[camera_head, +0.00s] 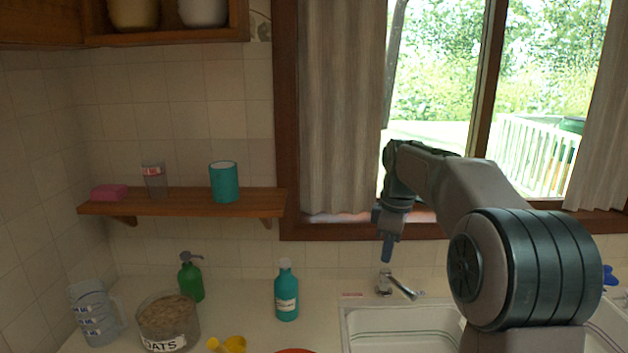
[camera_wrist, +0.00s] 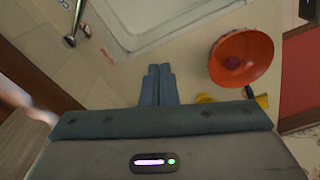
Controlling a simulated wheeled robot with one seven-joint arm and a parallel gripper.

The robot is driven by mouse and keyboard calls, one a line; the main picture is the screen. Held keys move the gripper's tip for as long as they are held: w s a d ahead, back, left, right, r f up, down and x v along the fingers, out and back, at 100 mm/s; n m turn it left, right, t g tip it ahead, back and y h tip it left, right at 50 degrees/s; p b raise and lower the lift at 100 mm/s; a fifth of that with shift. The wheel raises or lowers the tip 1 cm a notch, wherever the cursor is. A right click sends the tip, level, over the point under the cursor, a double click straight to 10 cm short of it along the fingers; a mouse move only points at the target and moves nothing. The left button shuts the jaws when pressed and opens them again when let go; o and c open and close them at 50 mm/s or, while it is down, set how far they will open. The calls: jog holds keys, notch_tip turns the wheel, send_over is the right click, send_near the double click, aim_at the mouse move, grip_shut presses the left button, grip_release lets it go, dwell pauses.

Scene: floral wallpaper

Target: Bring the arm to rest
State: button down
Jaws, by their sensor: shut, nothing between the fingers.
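My arm reaches up from the lower right of the head view, in front of the window, and bends down at its far end. My gripper (camera_head: 387,250) hangs with its fingers pointing down, above the counter near the tap. In the wrist view my gripper (camera_wrist: 158,72) has its two fingers together, with nothing between them. The fingers are apart from the counter and from the things on it.
A sink (camera_head: 400,322) with a tap (camera_head: 397,287) lies below my gripper. A teal bottle (camera_head: 286,292), a green pump bottle (camera_head: 191,279), an oats jar (camera_head: 168,316) and a clear jug (camera_head: 92,312) stand left. An orange bowl (camera_wrist: 262,48) holds something dark. A shelf (camera_head: 180,206) is on the wall.

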jog(key=s+f+m+t, duration=0.1)
jog(key=s+m, duration=0.3)
jog(key=s, duration=0.5)
jog(key=s+f+m+t, duration=0.1)
jog(key=s+f+m, duration=0.3)
jog(key=s, duration=0.6)
jog(key=s+f+m+t, duration=0.1)
jog(key=s+m, duration=0.4)
jog(key=s, duration=0.5)
jog(key=shift+a+f+h, duration=0.3)
jog(key=shift+a+f, duration=0.1)
jog(key=shift+f, duration=0.4)
